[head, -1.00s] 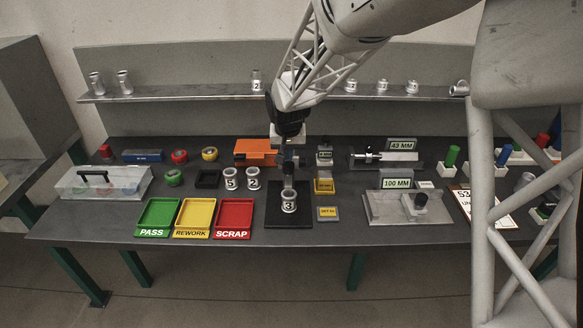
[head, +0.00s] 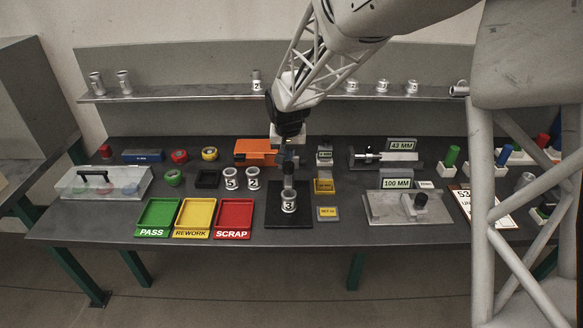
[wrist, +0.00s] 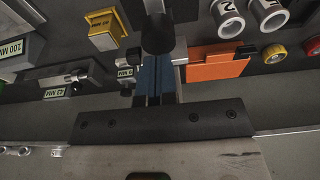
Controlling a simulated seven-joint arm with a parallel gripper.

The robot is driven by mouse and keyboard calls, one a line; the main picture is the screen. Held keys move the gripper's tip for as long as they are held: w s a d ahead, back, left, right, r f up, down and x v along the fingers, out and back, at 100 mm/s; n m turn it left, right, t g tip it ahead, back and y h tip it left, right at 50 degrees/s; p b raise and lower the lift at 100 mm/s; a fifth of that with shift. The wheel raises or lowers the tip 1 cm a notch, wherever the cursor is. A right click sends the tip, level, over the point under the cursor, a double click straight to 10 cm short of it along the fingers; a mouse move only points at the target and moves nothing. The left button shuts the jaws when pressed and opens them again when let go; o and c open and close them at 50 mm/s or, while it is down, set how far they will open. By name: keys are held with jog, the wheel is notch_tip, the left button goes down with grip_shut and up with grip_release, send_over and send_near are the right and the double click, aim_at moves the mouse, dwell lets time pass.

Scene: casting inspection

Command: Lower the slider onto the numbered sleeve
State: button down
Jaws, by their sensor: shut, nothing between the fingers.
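The sleeve numbered 3 (head: 289,204) stands upright on a black base plate (head: 272,221) in the middle of the bench. A dark post-like part, apparently the slider (head: 289,181), shows directly above the sleeve; whether they touch is unclear. My gripper (head: 287,158) is just above and behind this part, pointing down. In the wrist view its blue fingers (wrist: 154,82) are together with nothing held, and a dark round part (wrist: 158,38) lies just beyond their tips. In that view the sleeve is hidden.
Two other numbered sleeves (head: 253,178) stand left of the base plate. Green, yellow and red trays (head: 234,234) lie front left. A yellow block (head: 324,186) and a grey plate fixture (head: 380,212) are to the right. An orange item (head: 250,150) lies behind.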

aim_at(288, 164)
jog(key=shift+f, duration=0.15)
jog(key=shift+f, duration=2.45)
dwell(1.7)
jog(key=shift+r, duration=0.2)
jog(key=shift+r, duration=0.4)
jog(key=shift+r, duration=0.25)
dwell(0.4)
jog(key=shift+r, duration=3.4)
